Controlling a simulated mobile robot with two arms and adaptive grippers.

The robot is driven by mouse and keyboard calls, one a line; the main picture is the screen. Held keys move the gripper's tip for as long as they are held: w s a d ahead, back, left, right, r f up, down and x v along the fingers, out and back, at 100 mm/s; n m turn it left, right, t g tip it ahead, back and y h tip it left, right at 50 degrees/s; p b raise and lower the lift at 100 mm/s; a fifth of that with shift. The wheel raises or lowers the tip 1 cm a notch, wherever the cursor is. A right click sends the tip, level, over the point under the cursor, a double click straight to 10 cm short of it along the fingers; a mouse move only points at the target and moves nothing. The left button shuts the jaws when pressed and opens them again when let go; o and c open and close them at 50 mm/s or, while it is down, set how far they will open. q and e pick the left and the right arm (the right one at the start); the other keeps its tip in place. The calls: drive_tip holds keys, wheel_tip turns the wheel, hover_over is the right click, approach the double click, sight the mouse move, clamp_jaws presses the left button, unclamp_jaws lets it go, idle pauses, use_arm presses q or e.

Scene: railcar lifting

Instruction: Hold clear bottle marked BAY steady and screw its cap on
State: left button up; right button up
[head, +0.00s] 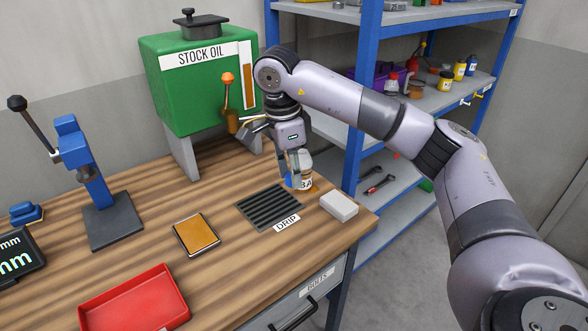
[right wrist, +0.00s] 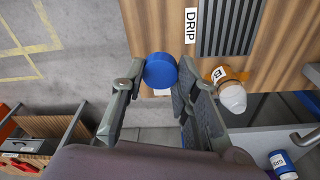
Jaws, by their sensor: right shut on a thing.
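The clear bottle (head: 305,161) stands upright on the bench beside the drip tray. It has an orange-brown lower part, a pale bare top and a partly hidden label reading "BA". It also shows in the right wrist view (right wrist: 232,97), right of the fingers. My right gripper (head: 291,177) is shut on a blue round cap, in front of the bottle in the head view. The cap (right wrist: 160,70) sits between the fingertips in the right wrist view, apart from the bottle there. My left gripper is not in view.
The ribbed tray marked DRIP (head: 268,207) and a white block (head: 339,206) lie close by. The green STOCK OIL tank (head: 200,85) stands behind. A blue press (head: 85,165), an orange pad (head: 197,235) and a red tray (head: 135,299) are to the left.

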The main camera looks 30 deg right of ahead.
drive_tip(key=s+a+f+n+t, duration=0.1)
drive_tip(key=s+a+n, duration=0.4)
drive_tip(key=n, duration=0.5)
drive_tip(key=s+a+f+n+y, duration=0.1)
drive_tip(key=s+a+f+n, duration=0.3)
drive_tip(key=a+n, duration=0.3)
drive_tip(key=s+n, duration=0.1)
drive_tip(key=n, duration=0.2)
drive_tip(key=shift+s+a+f+n+t, duration=0.2)
drive_tip(key=shift+s+a+n+t, duration=0.15)
drive_tip(key=shift+s+n+t, duration=0.05)
